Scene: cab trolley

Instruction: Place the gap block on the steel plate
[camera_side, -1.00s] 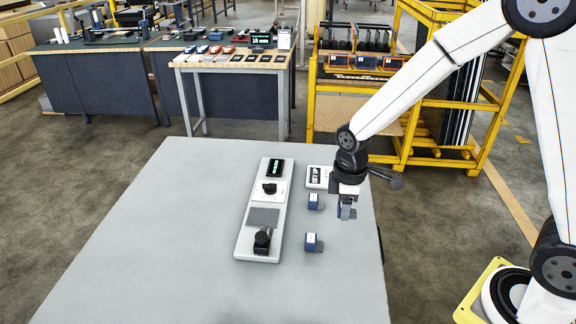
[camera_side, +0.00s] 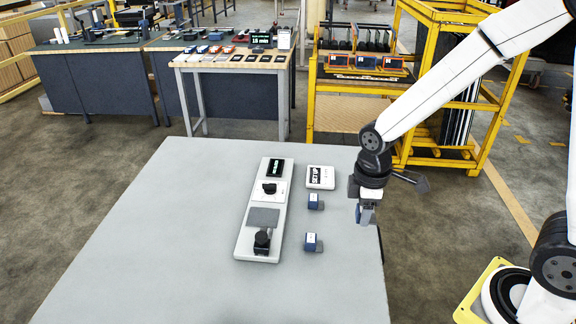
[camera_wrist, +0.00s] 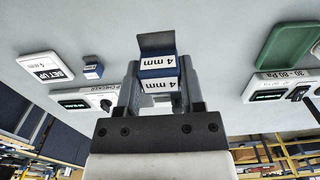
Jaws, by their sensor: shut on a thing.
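My gripper (camera_side: 366,215) is shut on a gap block, above the right edge of the grey table in the side view. In the wrist view the held gap block (camera_wrist: 158,72) is blue with white "4 mm" labels and a dark grey part, between the two fingers (camera_wrist: 158,90). The steel plate (camera_side: 263,217) is a grey square on the long white fixture (camera_side: 247,242), left of my gripper and well apart from it.
Two other blue blocks stand on the table right of the fixture, a far one (camera_side: 315,201) and a near one (camera_side: 313,243). A white "SET UP" card (camera_side: 320,177) lies behind them; it reads 4 mm in the wrist view (camera_wrist: 45,67). The table's left side is clear.

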